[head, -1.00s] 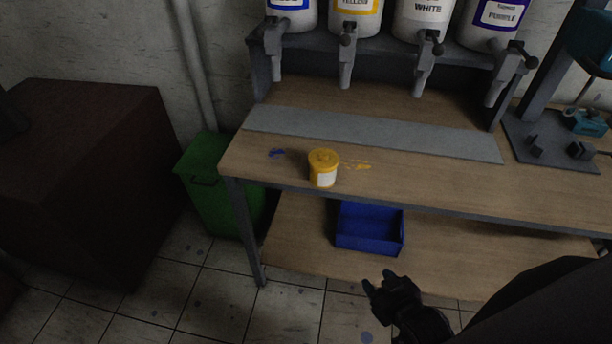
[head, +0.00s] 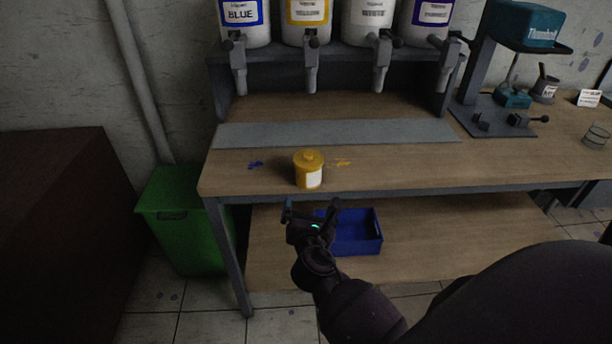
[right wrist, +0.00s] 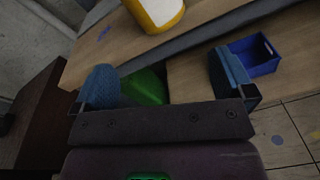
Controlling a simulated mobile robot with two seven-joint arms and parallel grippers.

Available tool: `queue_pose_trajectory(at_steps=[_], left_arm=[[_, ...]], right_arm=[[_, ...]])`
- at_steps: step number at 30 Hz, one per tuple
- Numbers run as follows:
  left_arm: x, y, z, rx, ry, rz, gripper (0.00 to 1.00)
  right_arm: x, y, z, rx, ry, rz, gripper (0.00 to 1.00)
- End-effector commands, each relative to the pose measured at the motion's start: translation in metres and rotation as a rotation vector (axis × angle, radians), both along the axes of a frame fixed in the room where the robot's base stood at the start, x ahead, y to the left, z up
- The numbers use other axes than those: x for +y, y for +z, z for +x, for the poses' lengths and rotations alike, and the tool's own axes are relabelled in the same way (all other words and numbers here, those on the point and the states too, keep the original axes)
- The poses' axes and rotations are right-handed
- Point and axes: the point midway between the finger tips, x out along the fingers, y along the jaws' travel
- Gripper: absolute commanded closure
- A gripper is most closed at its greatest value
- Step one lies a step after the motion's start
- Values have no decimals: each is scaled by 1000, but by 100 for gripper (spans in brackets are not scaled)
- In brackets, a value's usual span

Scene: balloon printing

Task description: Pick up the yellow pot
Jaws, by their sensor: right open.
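The yellow pot (head: 308,171) stands upright on the wooden table near its front edge, with a yellow lid and a white label. My right gripper (head: 312,206) is in front of the table edge, below the pot in the head view, open and empty. In the right wrist view the pot (right wrist: 158,10) shows at the top, cut off by the frame, beyond the open fingers (right wrist: 165,85) and apart from them. My left gripper is not in view.
A blue bin (head: 357,240) sits on the lower shelf, partly behind my right gripper. A green bin (head: 180,240) stands left of the table (head: 420,160). Paint dispensers (head: 306,22) hang behind the pot, and a machine (head: 500,70) stands at the right.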

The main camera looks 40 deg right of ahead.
Motion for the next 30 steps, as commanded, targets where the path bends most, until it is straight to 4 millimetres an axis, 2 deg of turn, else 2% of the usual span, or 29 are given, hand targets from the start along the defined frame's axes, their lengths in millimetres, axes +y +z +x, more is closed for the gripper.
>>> queue_pose_trajectory(at_steps=[3,9,19,30], left_arm=[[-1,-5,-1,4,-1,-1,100],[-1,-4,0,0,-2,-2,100],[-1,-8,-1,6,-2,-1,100],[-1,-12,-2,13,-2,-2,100]], right_arm=[[0,14,13,50,-24,-198,0],[-3,26,24,90,-47,-339,0],[-29,26,59,92,-48,-343,0],[-44,24,75,92,-47,-342,0]])
